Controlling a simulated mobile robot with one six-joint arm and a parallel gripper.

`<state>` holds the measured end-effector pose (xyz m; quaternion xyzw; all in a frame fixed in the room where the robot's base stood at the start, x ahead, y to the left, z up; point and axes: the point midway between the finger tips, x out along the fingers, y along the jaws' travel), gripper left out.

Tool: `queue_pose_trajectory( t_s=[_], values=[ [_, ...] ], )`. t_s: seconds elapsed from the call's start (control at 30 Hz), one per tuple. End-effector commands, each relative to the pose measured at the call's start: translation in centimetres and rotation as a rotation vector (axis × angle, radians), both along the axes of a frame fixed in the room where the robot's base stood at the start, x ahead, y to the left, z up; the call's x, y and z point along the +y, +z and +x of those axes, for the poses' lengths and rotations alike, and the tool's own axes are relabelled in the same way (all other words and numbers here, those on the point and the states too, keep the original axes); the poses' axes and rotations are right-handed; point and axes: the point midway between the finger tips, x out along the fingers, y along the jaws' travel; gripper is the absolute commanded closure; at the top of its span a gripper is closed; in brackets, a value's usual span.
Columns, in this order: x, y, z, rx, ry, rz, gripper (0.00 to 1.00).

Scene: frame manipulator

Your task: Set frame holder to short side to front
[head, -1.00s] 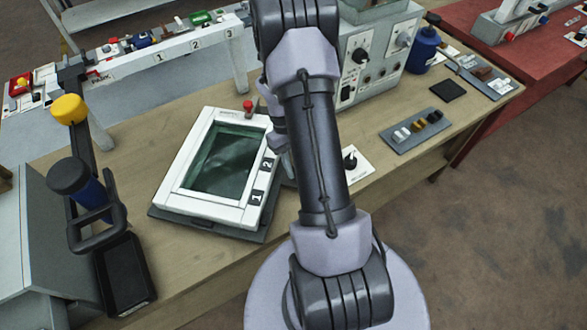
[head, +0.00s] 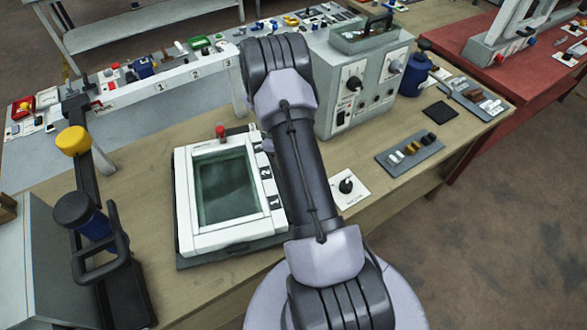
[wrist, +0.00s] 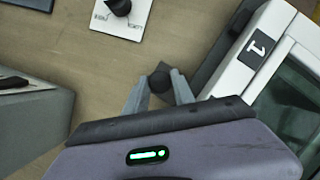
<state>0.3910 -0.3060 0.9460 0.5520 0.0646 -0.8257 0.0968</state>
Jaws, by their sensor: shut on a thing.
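The frame holder (head: 182,215) is a white frame around a dark green pane, marked 1 and 2 on its right side. It sits on a dark base plate (head: 215,260) on the wooden bench, its right edge partly behind my arm. In the wrist view, the corner of the holder marked 1 (wrist: 232,78) is at the upper right. I cannot tell how the knob joins the base. The head view hides my gripper behind my arm.
A knob on a white card (head: 347,187) and a grey control box (head: 345,100) stand right of the holder. A small red knob (head: 220,132) is behind it. A blue-and-black post with a loop handle (head: 85,225) stands at the left. Bare bench (head: 155,190) shows between.

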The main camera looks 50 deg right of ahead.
Motion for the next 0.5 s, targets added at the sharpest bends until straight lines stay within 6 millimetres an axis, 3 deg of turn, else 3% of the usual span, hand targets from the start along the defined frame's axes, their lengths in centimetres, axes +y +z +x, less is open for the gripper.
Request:
queue_pose_trajectory(
  t_s=[0.5],
  values=[
    [-1.8, 0.0, 4.2, 0.0, 0.212, 0.0, 1.0]
  ],
)
